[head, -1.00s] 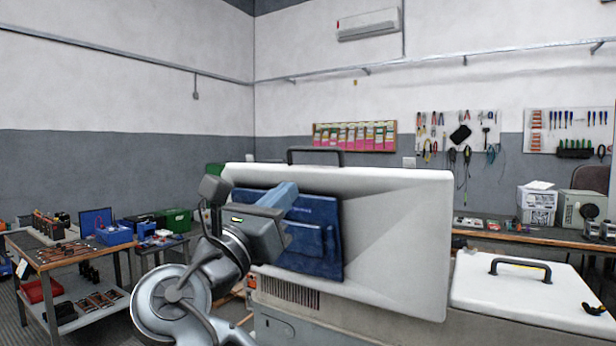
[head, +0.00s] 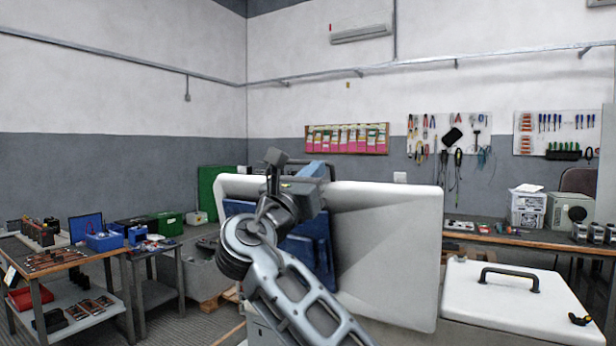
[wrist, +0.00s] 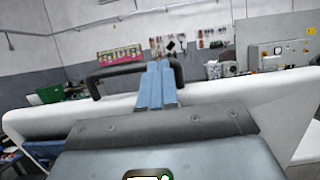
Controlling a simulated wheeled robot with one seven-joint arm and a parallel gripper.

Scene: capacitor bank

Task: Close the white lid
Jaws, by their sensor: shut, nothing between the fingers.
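The white lid (head: 385,250) stands raised and open, its inner face towards me with a dark blue panel (head: 300,245) on it. A black handle shows at its top edge, partly behind my arm; it is clearer in the wrist view (wrist: 92,86). My gripper (head: 316,170) is shut and empty at the lid's upper edge, on the near side. In the wrist view its blue fingers (wrist: 157,85) overlap the handle and the lid's white rim (wrist: 45,118). I cannot tell whether they touch. My arm hides part of the panel.
A second white lid (head: 490,300) with a black handle lies flat at the right. Workbenches with tools and boxes stand at the left (head: 65,262) and along the back wall (head: 480,236). A green box (head: 208,190) stands behind the lid's left side.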

